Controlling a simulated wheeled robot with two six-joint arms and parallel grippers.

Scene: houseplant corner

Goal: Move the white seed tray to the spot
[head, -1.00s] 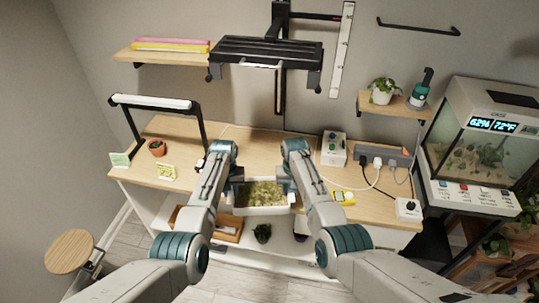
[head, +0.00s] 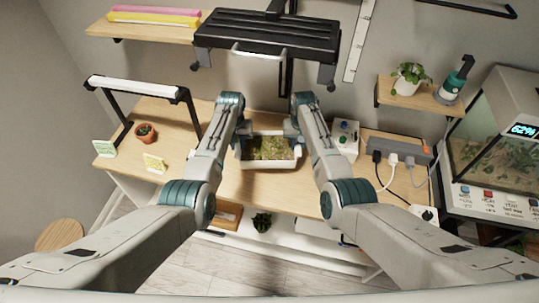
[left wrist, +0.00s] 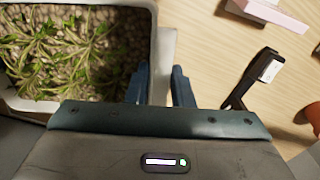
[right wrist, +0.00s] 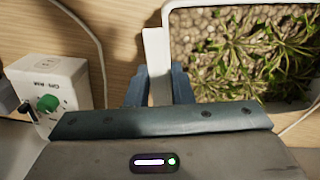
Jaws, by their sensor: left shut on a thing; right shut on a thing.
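The white seed tray (head: 269,164) holds green seedlings on pebbly soil and is over the wooden desk, between my two arms. My left gripper (head: 240,138) is shut on the tray's left handle, a pale tab that shows between the fingers in the left wrist view (left wrist: 163,82). My right gripper (head: 297,136) is shut on the right handle, which shows in the right wrist view (right wrist: 157,82). The tray looks about level. I cannot tell whether it touches the desk. No marked spot is clearly visible.
A white box with a green knob (right wrist: 48,90) stands close beside my right gripper. A lamp frame (head: 140,95), a terracotta pot (head: 145,133) and a yellow card (head: 154,163) are on the left. A black shelf (head: 268,38) overhangs the back. A power strip (head: 400,151) lies right.

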